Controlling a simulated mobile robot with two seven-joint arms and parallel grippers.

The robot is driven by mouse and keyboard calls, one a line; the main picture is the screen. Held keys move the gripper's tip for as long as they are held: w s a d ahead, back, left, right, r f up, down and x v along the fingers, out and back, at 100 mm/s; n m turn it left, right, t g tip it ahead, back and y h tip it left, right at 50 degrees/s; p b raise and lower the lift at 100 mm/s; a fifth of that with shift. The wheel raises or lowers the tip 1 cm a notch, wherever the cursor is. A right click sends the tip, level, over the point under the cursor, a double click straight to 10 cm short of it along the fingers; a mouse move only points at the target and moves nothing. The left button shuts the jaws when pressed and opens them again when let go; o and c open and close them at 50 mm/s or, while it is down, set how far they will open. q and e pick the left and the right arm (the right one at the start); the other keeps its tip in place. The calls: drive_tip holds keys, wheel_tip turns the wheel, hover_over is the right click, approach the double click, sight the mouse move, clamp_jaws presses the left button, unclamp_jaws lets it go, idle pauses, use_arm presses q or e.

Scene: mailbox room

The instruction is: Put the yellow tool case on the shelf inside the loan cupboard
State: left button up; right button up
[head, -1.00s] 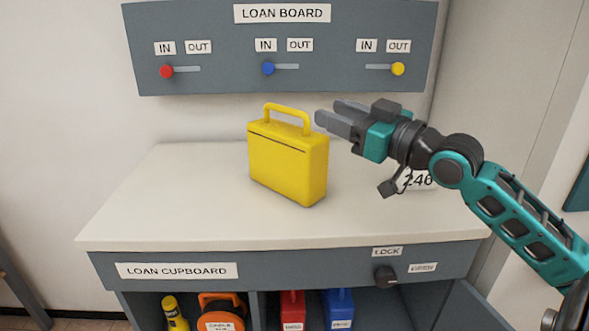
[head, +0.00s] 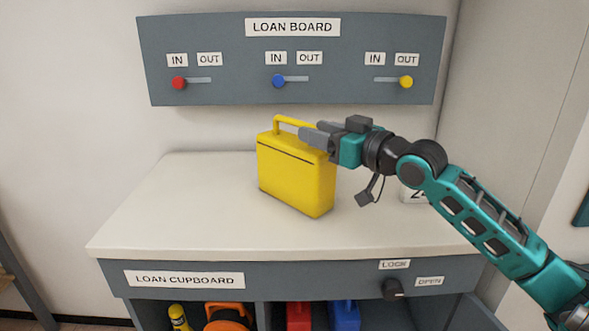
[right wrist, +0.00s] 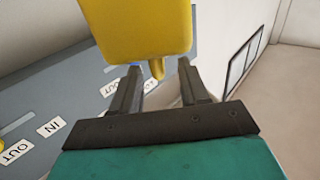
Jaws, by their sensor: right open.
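The yellow tool case (head: 292,175) stands upright on the pale top of the loan cupboard (head: 310,281), its handle uppermost. My right gripper (head: 312,132) is open at the right end of that handle, with its fingers partly hiding it. In the right wrist view, the case (right wrist: 140,25) fills the top, and a piece of its handle shows between the spread fingers of the gripper (right wrist: 159,70). I cannot tell whether a finger touches it. The cupboard's front is open below. The shelf surface inside is not clearly visible. My left gripper is not in view.
Inside the cupboard are a yellow item (head: 178,317), an orange item (head: 229,316), a red case (head: 299,316) and a blue case (head: 344,315). A dark knob (head: 394,289) sits by the LOCK and OPEN labels. The loan board (head: 290,92) hangs behind. The countertop's left is clear.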

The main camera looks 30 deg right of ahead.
drive_tip(key=shift+r+x, duration=0.1)
drive_tip(key=shift+x, duration=0.95)
drive_tip(key=shift+r+x, duration=0.15)
drive_tip(key=shift+x, duration=0.9)
drive_tip(key=shift+w+a+f, duration=0.1)
drive_tip(key=shift+w, duration=0.5)
clamp_jaws()
